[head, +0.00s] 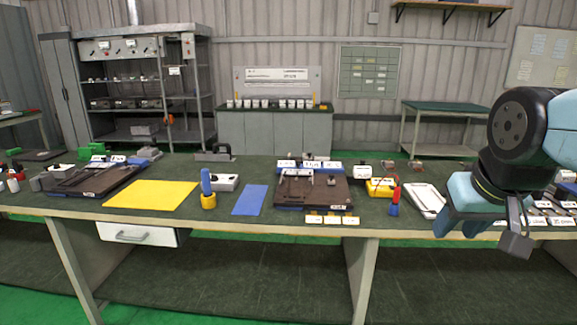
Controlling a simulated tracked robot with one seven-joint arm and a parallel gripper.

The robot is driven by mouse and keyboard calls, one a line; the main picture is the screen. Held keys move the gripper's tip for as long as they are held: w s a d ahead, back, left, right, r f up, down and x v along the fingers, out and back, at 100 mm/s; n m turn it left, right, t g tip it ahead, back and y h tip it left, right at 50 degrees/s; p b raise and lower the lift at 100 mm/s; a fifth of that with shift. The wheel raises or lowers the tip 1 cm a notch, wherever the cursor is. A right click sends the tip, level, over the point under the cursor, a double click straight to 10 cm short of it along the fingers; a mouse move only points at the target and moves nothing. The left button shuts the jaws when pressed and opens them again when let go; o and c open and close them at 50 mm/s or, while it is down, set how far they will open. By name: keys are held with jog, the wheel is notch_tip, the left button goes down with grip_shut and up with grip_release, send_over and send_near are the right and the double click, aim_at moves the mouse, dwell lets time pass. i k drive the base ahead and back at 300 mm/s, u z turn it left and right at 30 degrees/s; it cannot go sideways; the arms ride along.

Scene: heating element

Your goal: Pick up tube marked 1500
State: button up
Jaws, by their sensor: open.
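No tube with a readable 1500 mark shows; the labels in the head view are too small to read. Small labelled pieces (545,221) lie at the right end of the green workbench, partly hidden by my arm. A dark fixture board (312,193) with white labelled blocks sits at the bench's middle, with three yellow-edged tags (332,219) at its front edge. My gripper (480,235) hangs at the right, in front of the bench edge in the picture. It is open and appears empty.
A yellow mat (150,195), a blue-handled tool in a yellow holder (208,190), a blue mat (250,200), a red-and-blue tool (394,198) and a white tray (426,200) lie on the bench. Another dark board (92,184) is at left. Shelves stand behind.

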aim_at(536, 195)
jog(key=z, duration=1.1)
